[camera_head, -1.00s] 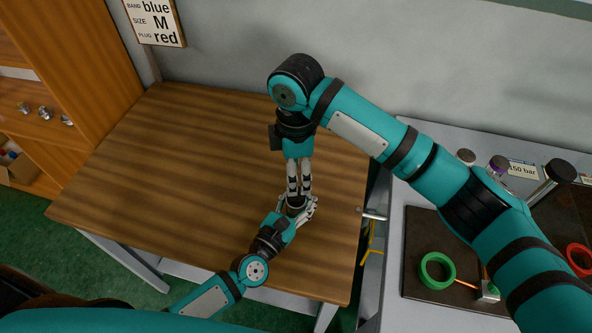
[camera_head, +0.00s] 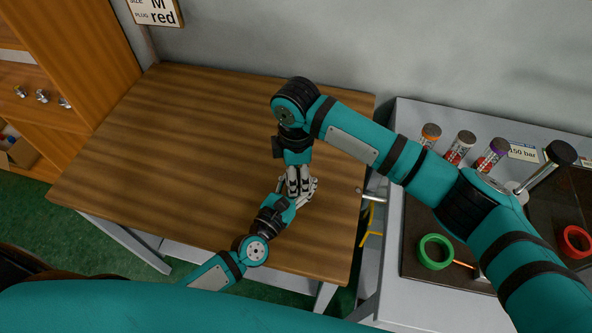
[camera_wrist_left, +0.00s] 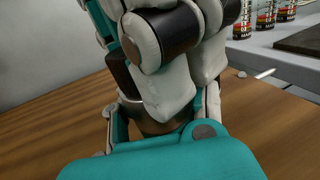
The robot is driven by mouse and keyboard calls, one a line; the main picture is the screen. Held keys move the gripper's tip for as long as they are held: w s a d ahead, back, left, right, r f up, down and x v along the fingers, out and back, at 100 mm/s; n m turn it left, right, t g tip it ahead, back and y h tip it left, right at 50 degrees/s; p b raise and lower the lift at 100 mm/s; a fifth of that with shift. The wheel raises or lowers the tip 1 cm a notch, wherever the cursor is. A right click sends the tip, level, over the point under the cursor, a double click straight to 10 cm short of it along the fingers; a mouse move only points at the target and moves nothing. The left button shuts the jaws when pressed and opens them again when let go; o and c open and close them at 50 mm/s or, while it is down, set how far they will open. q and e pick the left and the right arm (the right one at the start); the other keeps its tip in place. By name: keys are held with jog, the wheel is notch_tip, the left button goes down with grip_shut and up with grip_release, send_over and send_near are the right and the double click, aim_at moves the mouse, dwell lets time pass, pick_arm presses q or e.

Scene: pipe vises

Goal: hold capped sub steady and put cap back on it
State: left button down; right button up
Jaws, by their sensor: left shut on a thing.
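My left gripper (camera_head: 304,193) reaches in from the lower left, low over the right part of the wooden table. In the left wrist view it is shut on a dark round piece (camera_wrist_left: 150,125), taken as the sub, of which only a small part shows. My right gripper (camera_head: 293,188) points down from above, with its pale fingers right at the left gripper. In the left wrist view the right gripper's fingers (camera_wrist_left: 165,85) cover most of the sub. The cap is hidden, so I cannot tell whether it is on the sub or between the right fingers.
The wooden table (camera_head: 170,150) is bare to the left. On the grey bench at the right are a green ring (camera_head: 436,252), a red ring (camera_head: 574,242), several capped tubes (camera_head: 460,148) and a black-topped lever (camera_head: 545,168). A metal handle (camera_head: 372,195) sticks out toward the table's right edge.

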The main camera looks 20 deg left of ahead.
pick_arm(q)
jog(key=shift+r, duration=0.1)
pick_arm(e)
jog(key=c, duration=0.9)
jog(key=o, duration=1.1)
jog(key=shift+r, duration=2.3)
jog(key=o, duration=0.6)
notch_tip(320, 180, up, 12)
jog(key=shift+f, duration=0.1)
